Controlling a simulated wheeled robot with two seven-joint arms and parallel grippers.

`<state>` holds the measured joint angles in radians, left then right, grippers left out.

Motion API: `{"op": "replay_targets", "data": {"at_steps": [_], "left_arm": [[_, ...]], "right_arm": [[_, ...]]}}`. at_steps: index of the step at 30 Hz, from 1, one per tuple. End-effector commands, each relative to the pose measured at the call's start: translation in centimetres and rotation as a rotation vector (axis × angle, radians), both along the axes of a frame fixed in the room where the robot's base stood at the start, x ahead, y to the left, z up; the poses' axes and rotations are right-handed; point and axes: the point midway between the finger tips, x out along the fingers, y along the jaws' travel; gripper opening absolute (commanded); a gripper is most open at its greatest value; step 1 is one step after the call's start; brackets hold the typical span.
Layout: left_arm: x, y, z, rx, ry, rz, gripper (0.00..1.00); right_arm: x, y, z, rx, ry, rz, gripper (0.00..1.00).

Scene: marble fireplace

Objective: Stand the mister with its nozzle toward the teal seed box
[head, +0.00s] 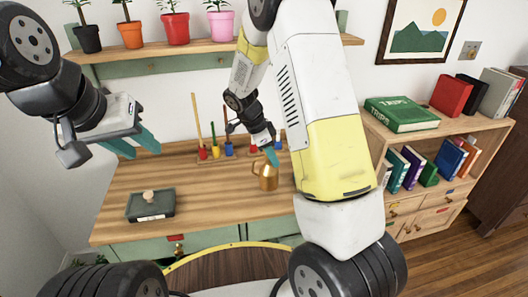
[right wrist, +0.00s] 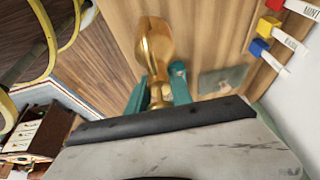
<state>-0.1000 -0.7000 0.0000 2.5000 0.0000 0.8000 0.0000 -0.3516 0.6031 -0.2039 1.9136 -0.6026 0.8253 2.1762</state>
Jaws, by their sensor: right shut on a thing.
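The brass-coloured mister (head: 268,181) is near the right part of the wooden worktop, roughly upright in the head view. My right gripper (head: 271,157) is shut on its narrow upper part. In the right wrist view the mister (right wrist: 155,45) shows between the teal fingers (right wrist: 158,95). I cannot tell which way its nozzle points, or whether its base touches the worktop. A dark teal box (head: 150,205) with a pale round knob, likely the seed box, sits at the worktop's front left. My left gripper (head: 134,146) is open and empty in the air above and behind it.
The worktop (head: 205,205) is clear between box and mister. A rack of coloured tools (head: 215,152) stands along the back wall. A shelf with potted plants (head: 175,52) hangs above. A bookcase (head: 435,150) stands to the right.

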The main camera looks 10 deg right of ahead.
Motion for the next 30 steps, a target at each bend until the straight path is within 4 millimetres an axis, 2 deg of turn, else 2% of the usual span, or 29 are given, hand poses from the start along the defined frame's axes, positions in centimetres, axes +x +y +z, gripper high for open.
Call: {"op": "replay_targets", "data": {"at_steps": [4,9,11,21,22,24,25,30], "left_arm": [[0.0,0.0,0.0,0.000,0.000,0.000,0.36],[0.0,0.0,0.0,0.000,0.000,0.000,0.36],[0.0,0.0,0.0,0.000,0.000,0.000,0.36],[0.0,0.0,0.0,0.000,0.000,0.000,0.36],[0.0,0.0,0.0,0.000,0.000,0.000,0.36],[0.0,0.0,0.0,0.000,0.000,0.000,0.36],[0.0,0.0,0.0,0.000,0.000,0.000,0.36],[0.0,0.0,0.0,0.000,0.000,0.000,0.36]], "right_arm": [[1.1,-0.3,-0.2,0.001,0.000,-0.001,0.00],[0.9,-0.3,-3.0,0.000,0.003,0.000,0.00],[0.9,-0.2,-3.5,0.001,0.000,0.001,0.00],[0.9,-0.2,-3.9,0.000,0.000,0.000,0.00],[0.9,-0.2,-3.9,0.000,0.000,0.000,0.30],[0.9,-0.2,-3.8,0.000,0.000,0.000,0.44],[0.9,-0.2,-3.8,0.000,0.000,0.000,0.48],[0.9,-0.2,-3.8,0.001,0.000,0.000,0.48]]}}
